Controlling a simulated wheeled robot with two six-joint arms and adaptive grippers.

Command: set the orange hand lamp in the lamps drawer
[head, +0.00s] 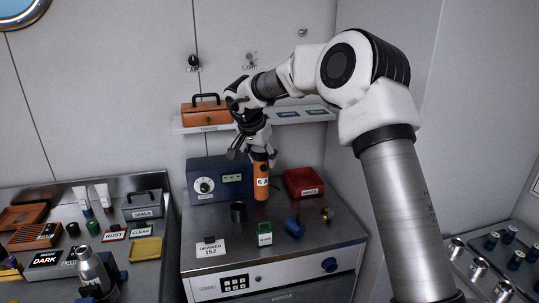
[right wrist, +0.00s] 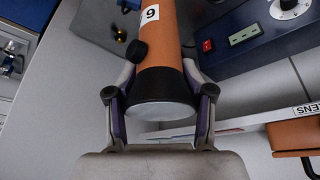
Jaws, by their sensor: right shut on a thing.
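The orange hand lamp (head: 262,188) is upright over the grey counter in the head view, with a white number label on its side. My right gripper (head: 256,151) is shut on its upper, black end from above. In the right wrist view the lamp's orange body (right wrist: 162,38) runs away from the camera, and my right gripper (right wrist: 160,105) has a finger on each side of its black end. I cannot tell whether the lamp's lower end touches the counter. A drawer front (head: 315,292) shows low in the cabinet, cut off by the frame; its label is unreadable. My left gripper is not in view.
A crowded bench (head: 148,271) stands left.

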